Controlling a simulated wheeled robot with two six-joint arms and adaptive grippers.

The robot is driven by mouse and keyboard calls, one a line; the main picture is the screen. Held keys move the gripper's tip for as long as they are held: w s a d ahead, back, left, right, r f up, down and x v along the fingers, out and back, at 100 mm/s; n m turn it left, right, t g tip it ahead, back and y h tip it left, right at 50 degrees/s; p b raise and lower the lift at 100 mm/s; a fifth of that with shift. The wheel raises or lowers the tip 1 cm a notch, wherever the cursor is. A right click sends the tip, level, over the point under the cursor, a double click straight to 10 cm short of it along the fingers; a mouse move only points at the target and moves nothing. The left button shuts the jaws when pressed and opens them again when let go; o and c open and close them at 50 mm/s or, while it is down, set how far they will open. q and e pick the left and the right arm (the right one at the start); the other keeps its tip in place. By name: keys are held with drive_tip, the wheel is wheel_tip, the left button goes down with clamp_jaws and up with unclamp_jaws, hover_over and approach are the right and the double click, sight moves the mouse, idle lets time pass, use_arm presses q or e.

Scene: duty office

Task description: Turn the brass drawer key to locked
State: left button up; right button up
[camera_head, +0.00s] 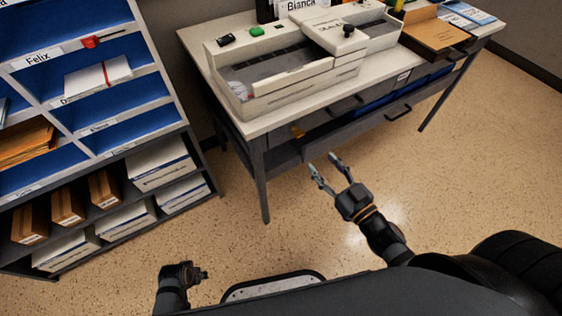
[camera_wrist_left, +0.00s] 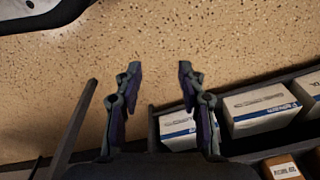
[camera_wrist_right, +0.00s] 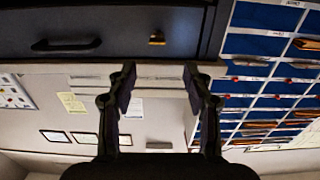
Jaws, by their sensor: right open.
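The brass drawer key (camera_head: 297,131) is on the dark drawer front under the desk's left part, in the head view. It also shows in the right wrist view as a small brass piece (camera_wrist_right: 157,38) near the top, beside the black drawer handle (camera_wrist_right: 66,45). Its exact turn is too small to tell. My right gripper (camera_head: 324,167) is open and empty, in front of the desk and apart from the key. Its fingers (camera_wrist_right: 158,75) frame the right wrist view. My left gripper (camera_head: 199,273) is low at the bottom; its fingers (camera_wrist_left: 158,72) stand apart, with nothing between them.
A desk leg (camera_head: 263,185) stands left of my right gripper. A shelf unit (camera_head: 150,85) with papers and boxes fills the left. Speckled floor is clear at right.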

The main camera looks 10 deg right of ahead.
use_arm(q)
drive_tip(key=s+a+f+p, duration=0.1)
drive_tip(key=s+f+p, duration=0.2)
drive_tip(key=s+f, duration=0.2)
drive_tip(key=shift+a+f, duration=0.35)
drive_tip(key=shift+f, duration=0.05)
use_arm(e)
drive_tip(key=x, duration=1)
drive_tip(key=shift+w, duration=0.4)
drive_tip(key=shift+d, duration=0.1)
use_arm(q)
drive_tip(key=shift+p, duration=0.3)
use_arm(e)
clamp_jaws()
